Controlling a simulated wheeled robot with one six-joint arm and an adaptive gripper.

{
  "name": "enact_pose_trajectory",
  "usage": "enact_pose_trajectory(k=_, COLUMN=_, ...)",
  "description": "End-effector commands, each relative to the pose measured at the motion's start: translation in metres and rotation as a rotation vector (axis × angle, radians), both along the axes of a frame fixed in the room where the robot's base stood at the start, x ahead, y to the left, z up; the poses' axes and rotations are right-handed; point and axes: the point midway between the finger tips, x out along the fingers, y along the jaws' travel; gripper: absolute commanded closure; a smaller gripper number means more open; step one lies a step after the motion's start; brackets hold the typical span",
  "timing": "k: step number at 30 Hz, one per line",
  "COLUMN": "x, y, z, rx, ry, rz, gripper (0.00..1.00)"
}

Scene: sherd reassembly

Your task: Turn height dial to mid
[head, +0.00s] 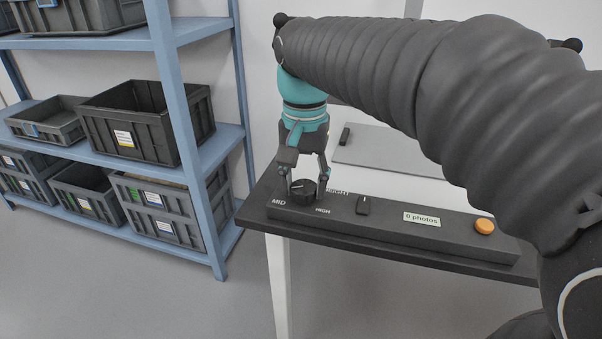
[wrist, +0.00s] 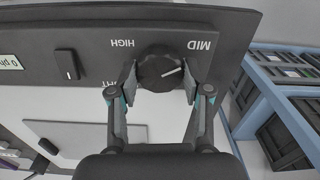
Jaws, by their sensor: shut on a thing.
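The height dial (head: 303,188) is a round black knob with a white pointer line, at the left end of a dark control panel (head: 390,229). In the wrist view the dial (wrist: 159,70) sits between the words HIGH and MID, and its pointer line is angled towards the MID side, short of straight at the word. My gripper (head: 306,183) reaches down over the dial. In the wrist view my gripper (wrist: 160,80) has one finger on each side of the knob, shut on it. The LOW label is not readable.
A black switch (head: 363,205), a "0 photos" display (head: 422,219) and an orange button (head: 484,227) lie along the panel to the right. A grey mat (head: 385,150) lies behind on the table. A blue shelf (head: 187,95) with dark crates stands at left.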

Motion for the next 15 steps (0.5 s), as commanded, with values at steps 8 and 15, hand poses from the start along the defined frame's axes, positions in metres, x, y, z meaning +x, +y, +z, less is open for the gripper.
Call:
enact_pose_trajectory(k=8, x=0.0014, y=0.0002, z=0.001, rx=0.001, ry=-0.007, rz=-0.001, gripper=0.86)
enact_pose_trajectory(k=15, x=0.0009, y=0.0002, z=0.0006, rx=0.001, ry=-0.003, rz=0.0, gripper=0.26)
